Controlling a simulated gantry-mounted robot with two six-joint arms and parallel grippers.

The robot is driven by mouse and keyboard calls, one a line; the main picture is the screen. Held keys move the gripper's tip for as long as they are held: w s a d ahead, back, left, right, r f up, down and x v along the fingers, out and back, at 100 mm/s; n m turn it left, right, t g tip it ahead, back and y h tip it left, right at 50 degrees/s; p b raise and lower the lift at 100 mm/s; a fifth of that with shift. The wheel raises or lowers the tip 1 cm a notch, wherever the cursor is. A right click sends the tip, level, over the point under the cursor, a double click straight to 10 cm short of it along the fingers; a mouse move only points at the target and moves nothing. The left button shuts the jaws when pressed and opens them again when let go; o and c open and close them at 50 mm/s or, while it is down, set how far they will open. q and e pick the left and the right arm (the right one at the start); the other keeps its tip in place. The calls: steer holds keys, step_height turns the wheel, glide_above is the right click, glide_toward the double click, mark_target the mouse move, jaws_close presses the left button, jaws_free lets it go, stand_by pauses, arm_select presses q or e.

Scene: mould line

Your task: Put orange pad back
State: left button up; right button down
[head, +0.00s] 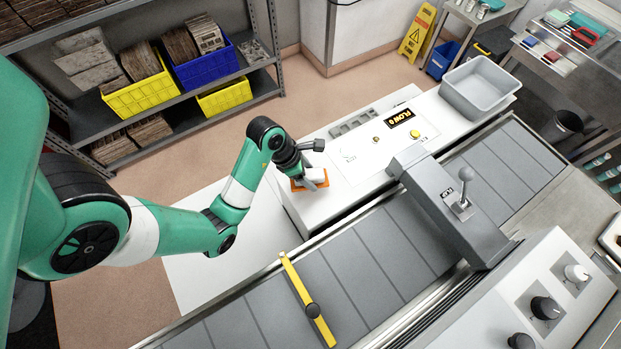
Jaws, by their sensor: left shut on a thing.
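My left gripper (313,181) is at the near left end of the white bench top. It is shut on the orange pad (299,186), which shows as a small orange edge beside and under the fingers. I cannot tell whether the pad rests on the bench or is held just above it. The gripper hides part of the pad. My right gripper is not in view.
The white bench (358,180) carries a grey slotted holder (353,124), a black label (403,117), a yellow button (415,133) and a grey bin (478,88). The conveyor (352,262) with a yellow bar (306,299) runs in front. A grey lever housing (440,200) spans it.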

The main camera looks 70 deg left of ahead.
arm_select(q)
steer(key=shift+w+a+f, duration=0.1)
steer(key=shift+w+f, duration=0.1)
steer(key=shift+f, duration=0.1)
steer(key=shift+f+b, duration=0.4)
steer(key=shift+f, duration=1.1)
steer(key=shift+f, duration=0.15)
steer(key=o, duration=1.3)
steer(key=shift+r, duration=0.55)
steer(key=p+v, duration=0.1)
steer(key=v, duration=0.5)
steer(key=shift+a+p, duration=0.1)
steer(key=shift+p, duration=0.3)
steer(key=p+v, duration=0.5)
steer(key=shift+s+r, duration=0.1)
steer(key=shift+r, duration=0.05)
